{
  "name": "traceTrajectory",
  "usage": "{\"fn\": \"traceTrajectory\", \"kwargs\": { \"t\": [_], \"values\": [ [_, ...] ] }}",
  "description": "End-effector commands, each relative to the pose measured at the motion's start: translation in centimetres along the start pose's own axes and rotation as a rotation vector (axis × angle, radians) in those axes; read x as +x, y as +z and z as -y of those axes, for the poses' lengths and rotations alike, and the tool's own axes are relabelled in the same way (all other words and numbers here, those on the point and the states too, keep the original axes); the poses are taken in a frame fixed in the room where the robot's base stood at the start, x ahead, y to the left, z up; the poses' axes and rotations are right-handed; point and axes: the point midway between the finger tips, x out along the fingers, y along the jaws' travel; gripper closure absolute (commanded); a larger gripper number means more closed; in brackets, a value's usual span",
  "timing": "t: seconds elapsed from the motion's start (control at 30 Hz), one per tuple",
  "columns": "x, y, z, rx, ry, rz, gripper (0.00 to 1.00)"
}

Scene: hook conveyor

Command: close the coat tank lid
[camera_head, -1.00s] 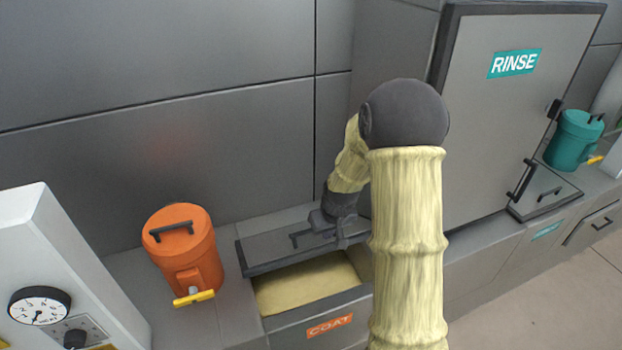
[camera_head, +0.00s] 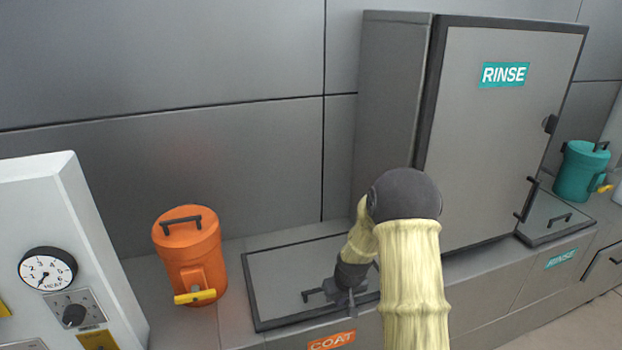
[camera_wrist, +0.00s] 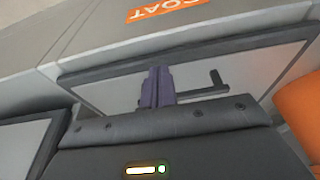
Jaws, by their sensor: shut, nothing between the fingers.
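The coat tank lid (camera_head: 290,272) is a grey panel with a dark frame. It lies flat over the tank opening, behind the orange COAT label (camera_head: 331,341), and no yellow liquid shows. Its dark bar handle (camera_head: 315,295) is near the front edge. My gripper (camera_head: 348,300) is shut at the lid, just right of the handle. In the wrist view my gripper's fingers (camera_wrist: 157,86) are together over the lid (camera_wrist: 115,92), beside the handle (camera_wrist: 215,86), with nothing held. I cannot tell whether the fingertips touch the lid.
An orange canister (camera_head: 188,250) with a yellow tap stands left of the lid. A control panel with a gauge (camera_head: 47,269) is at the far left.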

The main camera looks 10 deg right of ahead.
Motion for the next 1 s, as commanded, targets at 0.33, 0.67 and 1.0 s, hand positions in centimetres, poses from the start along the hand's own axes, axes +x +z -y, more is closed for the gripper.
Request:
{"fn": "traceTrajectory", "kwargs": {
  "t": [0.33, 0.67, 1.0],
  "values": [
    [0.5, 0.0, 0.1, -0.002, 0.0, 0.0, 1.0],
    [-0.2, -0.2, 0.1, -0.002, 0.0, -0.001, 1.0],
    [-4.0, -1.3, 0.1, -0.002, 0.0, -0.001, 1.0]
  ]
}}
